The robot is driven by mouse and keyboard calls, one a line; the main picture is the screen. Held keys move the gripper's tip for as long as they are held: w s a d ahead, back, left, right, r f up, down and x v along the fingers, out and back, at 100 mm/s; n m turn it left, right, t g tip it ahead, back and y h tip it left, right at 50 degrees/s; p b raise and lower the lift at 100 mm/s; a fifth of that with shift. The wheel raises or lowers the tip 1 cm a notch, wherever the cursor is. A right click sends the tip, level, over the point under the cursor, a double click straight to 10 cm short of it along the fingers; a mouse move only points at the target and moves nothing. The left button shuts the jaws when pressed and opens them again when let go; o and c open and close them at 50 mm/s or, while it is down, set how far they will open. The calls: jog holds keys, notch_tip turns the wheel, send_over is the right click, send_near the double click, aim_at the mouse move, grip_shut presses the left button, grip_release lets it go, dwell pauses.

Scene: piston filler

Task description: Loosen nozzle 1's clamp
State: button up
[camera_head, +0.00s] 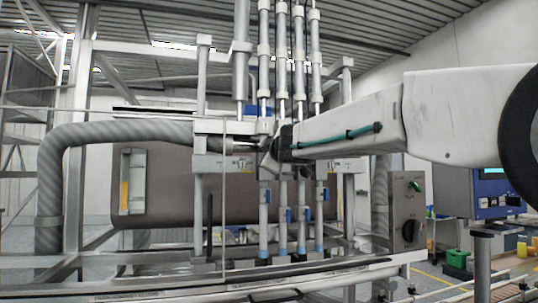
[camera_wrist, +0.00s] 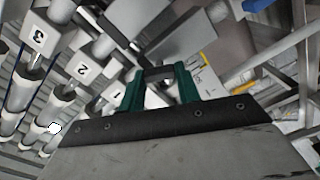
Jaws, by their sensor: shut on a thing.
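My gripper (camera_head: 275,147) reaches in from the right at the filler's manifold, in front of the leftmost nozzles. In the wrist view, its two green fingers (camera_wrist: 160,82) stand on either side of a dark grey handle-like piece, which I take to be nozzle 1's clamp (camera_wrist: 158,72). The fingers are shut on it. A white block marked 1 (camera_wrist: 117,94) sits just left of the left finger. The blocks marked 2 (camera_wrist: 81,70) and 3 (camera_wrist: 38,39) lie farther left. In the head view, my gripper hides the clamp.
A thick grey ribbed hose (camera_head: 65,150) curves in at the left. Several nozzle tubes (camera_head: 283,220) with blue fittings hang below the manifold. A grey switch box (camera_head: 408,210) and a blue control panel (camera_head: 490,188) stand at the right. A long rail (camera_head: 200,285) crosses the front.

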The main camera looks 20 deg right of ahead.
jog(key=n, duration=0.5)
jog(key=shift+f, duration=0.15)
jog(key=shift+n, duration=0.3)
dwell(0.3)
jog(key=o, duration=1)
jog(key=s, duration=0.8)
jog(key=shift+w, duration=0.1)
